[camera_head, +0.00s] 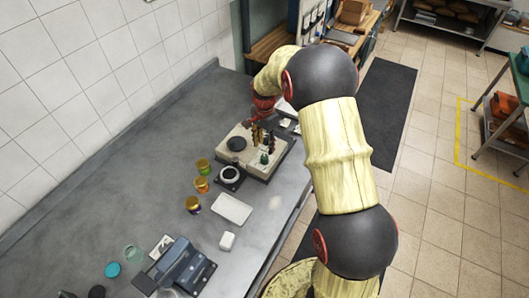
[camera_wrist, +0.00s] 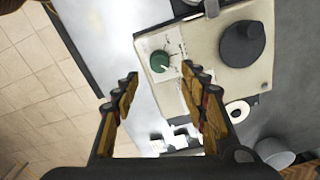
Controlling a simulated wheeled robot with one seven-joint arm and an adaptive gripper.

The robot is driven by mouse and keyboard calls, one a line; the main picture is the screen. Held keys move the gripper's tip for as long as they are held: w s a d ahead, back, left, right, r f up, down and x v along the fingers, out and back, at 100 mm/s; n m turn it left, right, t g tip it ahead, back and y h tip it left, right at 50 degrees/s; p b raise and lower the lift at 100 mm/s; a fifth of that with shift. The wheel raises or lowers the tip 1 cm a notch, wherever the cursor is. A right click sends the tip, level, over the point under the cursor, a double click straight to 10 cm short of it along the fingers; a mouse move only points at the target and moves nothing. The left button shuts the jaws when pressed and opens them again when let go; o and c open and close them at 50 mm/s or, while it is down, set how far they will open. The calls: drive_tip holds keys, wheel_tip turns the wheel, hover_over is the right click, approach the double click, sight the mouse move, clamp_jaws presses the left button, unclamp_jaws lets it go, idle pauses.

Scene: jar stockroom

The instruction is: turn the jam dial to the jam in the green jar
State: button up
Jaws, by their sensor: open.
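The jam dial is a green knob (camera_wrist: 159,61) on a white marked plate (camera_wrist: 162,45), set on a beige machine (camera_wrist: 205,38). The plate's marks are too small to read. The dial also shows in the head view (camera_head: 264,158), beside my gripper (camera_head: 263,138). In the wrist view my gripper (camera_wrist: 159,75) is open, with the dial just beyond and between its fingertips. I cannot tell whether they touch. In the head view a green jar (camera_head: 203,166) with a yellowish lid stands left of the machine, near an orange jar (camera_head: 201,185) and a dark jar (camera_head: 193,205).
A black round part (camera_head: 236,144) rises from the machine. A dark blue-grey device (camera_head: 183,268) stands nearer.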

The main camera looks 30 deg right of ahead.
drive_tip(key=shift+r, duration=2.15)
drive_tip(key=s+a+r+n+t+b, duration=0.2)
drive_tip(key=s+a+r+n+b, duration=0.1)
drive_tip(key=s, duration=0.7)
drive_tip(key=s+a+r+n+t+b, duration=0.1)
drive_tip(key=s+a+r+n+b, duration=0.2)
drive_tip(key=s, duration=0.7)
drive_tip(key=s+a+r+n+t+b, duration=0.2)
drive_tip(key=s+a+r+n, duration=0.4)
drive_tip(key=s, duration=0.5)
drive_tip(key=a+n+b, duration=0.1)
drive_tip(key=n, duration=0.1)
drive_tip(key=shift+r+n+t, duration=0.15)
drive_tip(key=shift+n+t, duration=0.15)
drive_tip(key=shift+o, duration=0.4)
